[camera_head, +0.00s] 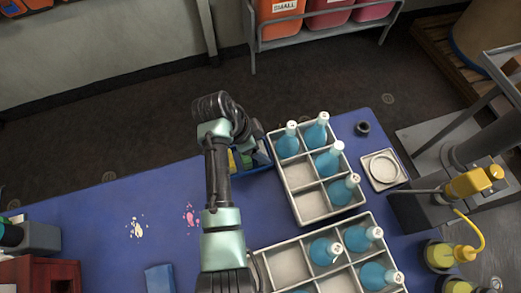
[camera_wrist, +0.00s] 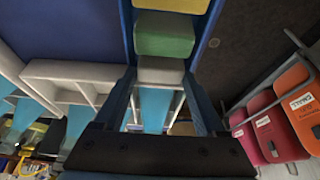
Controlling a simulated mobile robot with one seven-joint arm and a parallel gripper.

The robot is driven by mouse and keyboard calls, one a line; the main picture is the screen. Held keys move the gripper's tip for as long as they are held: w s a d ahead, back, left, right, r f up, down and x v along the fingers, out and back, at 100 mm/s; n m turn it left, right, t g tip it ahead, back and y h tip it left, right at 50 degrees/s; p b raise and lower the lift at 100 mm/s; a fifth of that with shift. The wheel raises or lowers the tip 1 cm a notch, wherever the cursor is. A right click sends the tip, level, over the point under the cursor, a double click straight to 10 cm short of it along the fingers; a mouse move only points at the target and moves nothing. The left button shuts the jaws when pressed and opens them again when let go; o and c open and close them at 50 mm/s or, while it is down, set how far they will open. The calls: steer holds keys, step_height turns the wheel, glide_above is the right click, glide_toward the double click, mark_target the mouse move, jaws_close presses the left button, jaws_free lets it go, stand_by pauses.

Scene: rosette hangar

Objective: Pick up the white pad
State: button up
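The white pad (camera_wrist: 160,70) looks greyish white in the wrist view. It lies at the near end of a row in a narrow blue tray (camera_wrist: 127,25), beside a green pad (camera_wrist: 164,36) and a yellow pad (camera_wrist: 172,5). My gripper (camera_wrist: 160,82) has its fingers spread, with one tip on either side of the white pad. I cannot tell whether the tips touch it. In the head view my arm partly hides the blue tray (camera_head: 262,157) at the table's far edge, and my fingers are hard to make out.
Two divided crates with blue bottles (camera_head: 301,207) (camera_head: 261,264) stand right of my arm on the blue table (camera_head: 100,230). A square white dish (camera_head: 382,170) and a dark ring (camera_head: 362,128) lie farther right. A blue block (camera_head: 160,279) lies near the front. The table's left middle is mostly clear.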

steer(key=c, duration=0.8)
step_height(320, 180, up, 10)
steer(key=shift+r+p, duration=0.1)
steer(key=shift+p, duration=0.25)
